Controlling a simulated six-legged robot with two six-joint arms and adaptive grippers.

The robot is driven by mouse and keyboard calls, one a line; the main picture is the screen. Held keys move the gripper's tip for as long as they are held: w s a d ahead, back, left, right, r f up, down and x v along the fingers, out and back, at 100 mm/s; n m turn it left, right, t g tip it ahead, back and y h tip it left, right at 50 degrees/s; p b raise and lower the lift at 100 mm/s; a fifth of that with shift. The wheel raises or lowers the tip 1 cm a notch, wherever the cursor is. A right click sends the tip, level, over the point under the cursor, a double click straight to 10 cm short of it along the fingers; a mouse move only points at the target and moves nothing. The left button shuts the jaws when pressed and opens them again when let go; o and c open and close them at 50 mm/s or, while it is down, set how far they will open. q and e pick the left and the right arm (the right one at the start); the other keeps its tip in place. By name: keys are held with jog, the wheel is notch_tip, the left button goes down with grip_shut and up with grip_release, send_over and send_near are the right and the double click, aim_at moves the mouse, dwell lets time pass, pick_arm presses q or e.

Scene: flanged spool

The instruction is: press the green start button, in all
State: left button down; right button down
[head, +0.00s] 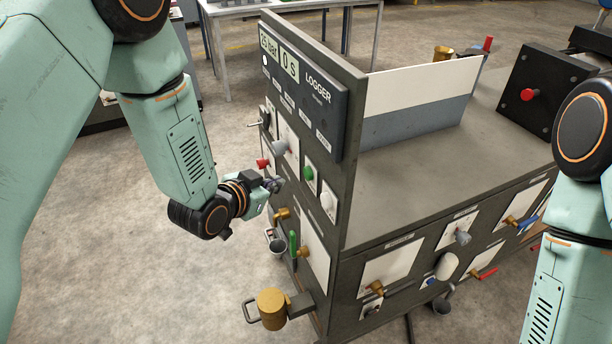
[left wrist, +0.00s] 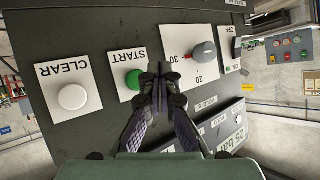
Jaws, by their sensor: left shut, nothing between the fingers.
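The green start button (head: 308,172) sits on a white plate on the dark upright panel in the head view. In the left wrist view the green button (left wrist: 133,79) shows under the label START, just left of my fingertips. My left gripper (head: 276,184) is shut and empty, in front of the panel and a little left of the button. In the left wrist view its closed fingers (left wrist: 160,74) overlap the right edge of the START plate. I cannot tell the exact gap to the panel. My right gripper is out of view; only its arm shows.
A white CLEAR button (left wrist: 72,97) is left of START, and a grey dial knob (left wrist: 204,51) is to the right. Below on the panel are a green lever (head: 293,244) and a protruding brass cylinder (head: 271,308). The floor left of the bench is clear.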

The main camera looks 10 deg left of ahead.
pick_arm(q)
jog(key=shift+w+d, duration=0.5)
jog(key=shift+d, duration=0.25)
jog(key=shift+w+d, duration=0.5)
jog(key=shift+d, duration=0.25)
dwell(0.4)
jog(key=shift+w+d, duration=0.25)
jog(key=shift+d, duration=0.1)
jog(key=shift+w+d, duration=0.3)
jog(key=shift+d, duration=0.1)
dwell(0.9)
jog(key=shift+a, duration=0.15)
jog(key=shift+s+a, duration=0.55)
jog(key=shift+a, duration=0.1)
jog(key=s+a, duration=0.1)
jog(key=a, duration=0.1)
jog(key=s+a, duration=0.1)
jog(key=a, duration=0.1)
jog(key=shift+s+p, duration=0.35)
jog(key=shift+s, duration=0.05)
